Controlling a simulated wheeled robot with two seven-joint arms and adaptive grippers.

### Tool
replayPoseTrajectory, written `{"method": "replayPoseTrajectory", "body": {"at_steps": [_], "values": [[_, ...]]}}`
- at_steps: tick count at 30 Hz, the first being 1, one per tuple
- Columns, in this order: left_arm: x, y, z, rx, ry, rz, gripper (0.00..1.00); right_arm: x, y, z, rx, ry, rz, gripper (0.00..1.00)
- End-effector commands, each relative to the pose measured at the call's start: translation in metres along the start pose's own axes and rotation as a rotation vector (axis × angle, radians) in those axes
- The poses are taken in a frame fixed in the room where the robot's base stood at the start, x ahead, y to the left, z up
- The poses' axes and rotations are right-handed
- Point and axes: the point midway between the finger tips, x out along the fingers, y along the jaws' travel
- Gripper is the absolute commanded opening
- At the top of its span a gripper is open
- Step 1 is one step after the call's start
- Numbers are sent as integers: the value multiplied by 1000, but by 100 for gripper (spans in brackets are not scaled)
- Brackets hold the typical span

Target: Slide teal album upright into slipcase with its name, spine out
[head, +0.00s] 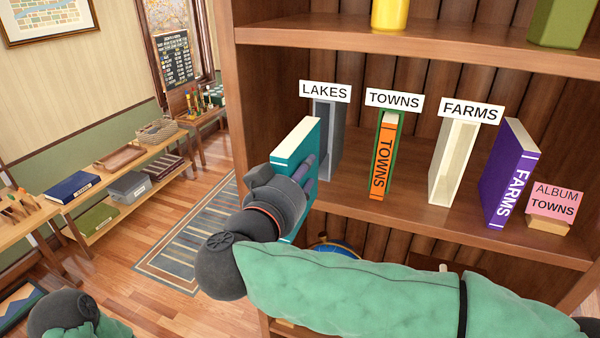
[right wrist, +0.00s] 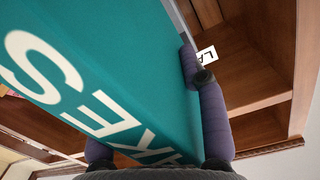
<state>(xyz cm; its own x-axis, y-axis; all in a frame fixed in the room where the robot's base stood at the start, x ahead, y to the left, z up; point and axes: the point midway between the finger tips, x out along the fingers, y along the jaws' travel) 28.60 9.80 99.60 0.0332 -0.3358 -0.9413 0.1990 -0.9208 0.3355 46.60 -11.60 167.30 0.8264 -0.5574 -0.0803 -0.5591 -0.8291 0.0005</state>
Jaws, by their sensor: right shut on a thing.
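The teal album (head: 296,145) is upright, in front of and left of the grey slipcase (head: 328,135) under the LAKES sign (head: 325,92). My right gripper (head: 304,176) is shut on the album, with purple fingers on its sides. In the right wrist view, the teal album (right wrist: 125,70) carries large pale letters, partly cut off, and lies between the fingers. The grey slipcase looks empty, apart from what the album and gripper hide. My left gripper is not in view; only a dark joint and green sleeve of my left arm show.
An orange TOWNS album (head: 383,155) stands in a green slipcase (head: 399,125). A cream slipcase (head: 455,160) under FARMS looks empty. A purple FARMS album (head: 510,170) and a pink ALBUM TOWNS card (head: 555,200) stand right. The upper shelf (head: 400,42) overhangs; side panel (head: 250,120) is left.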

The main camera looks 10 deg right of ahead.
Motion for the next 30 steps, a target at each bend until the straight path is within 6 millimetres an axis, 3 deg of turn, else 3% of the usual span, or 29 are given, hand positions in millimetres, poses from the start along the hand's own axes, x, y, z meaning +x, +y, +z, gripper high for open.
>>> {"method": "replayPoseTrajectory", "body": {"at_steps": [10,30], "values": [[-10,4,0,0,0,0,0,0,0,-4,2,1,1,0],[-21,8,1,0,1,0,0,52,1,-6,3,2,2,0]]}}
